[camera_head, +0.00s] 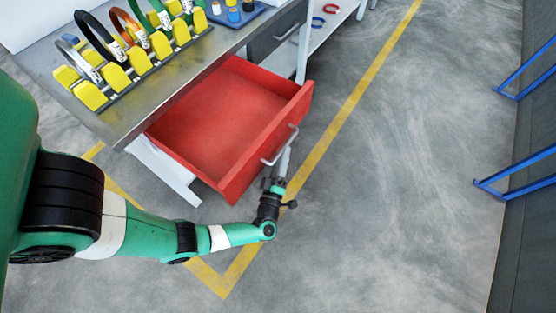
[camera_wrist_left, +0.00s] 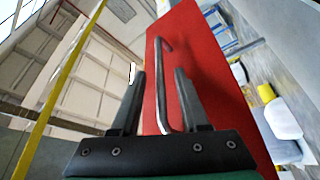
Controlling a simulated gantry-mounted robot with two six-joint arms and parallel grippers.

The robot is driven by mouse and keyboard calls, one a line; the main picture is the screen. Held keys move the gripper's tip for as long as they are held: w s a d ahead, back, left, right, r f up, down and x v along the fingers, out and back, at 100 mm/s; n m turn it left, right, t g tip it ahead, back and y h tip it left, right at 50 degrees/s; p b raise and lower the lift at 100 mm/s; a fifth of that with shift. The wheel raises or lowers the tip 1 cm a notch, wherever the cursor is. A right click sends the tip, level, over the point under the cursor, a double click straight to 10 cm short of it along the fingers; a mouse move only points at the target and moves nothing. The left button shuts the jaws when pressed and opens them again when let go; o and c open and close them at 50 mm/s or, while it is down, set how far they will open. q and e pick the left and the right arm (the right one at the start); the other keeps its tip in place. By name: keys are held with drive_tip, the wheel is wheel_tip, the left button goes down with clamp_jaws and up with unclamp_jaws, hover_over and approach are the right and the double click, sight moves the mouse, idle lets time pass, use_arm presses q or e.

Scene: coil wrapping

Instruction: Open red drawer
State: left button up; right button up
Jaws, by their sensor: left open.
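The red drawer (camera_head: 220,125) stands pulled out from under the workbench in the head view, and its inside looks empty. Its metal bar handle (camera_head: 280,146) is on the front panel. My left gripper (camera_head: 283,165) is at the handle's lower end. In the left wrist view the red front panel (camera_wrist_left: 205,60) fills the middle, and the handle (camera_wrist_left: 163,85) lies between the two open fingers of my left gripper (camera_wrist_left: 160,80). I cannot tell whether the fingers touch it. My right gripper is not in view.
The workbench (camera_head: 150,100) holds a rack (camera_head: 128,75) of yellow blocks with several coloured rings. A dark closed drawer (camera_head: 272,38) is beside the red one. Blue metal frames (camera_head: 515,170) stand at the right. The floor (camera_head: 400,200) between is clear.

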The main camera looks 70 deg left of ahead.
use_arm(q)
drive_tip(key=v, duration=0.8)
drive_tip(key=shift+s+d, duration=0.15)
drive_tip(key=shift+d, duration=0.1)
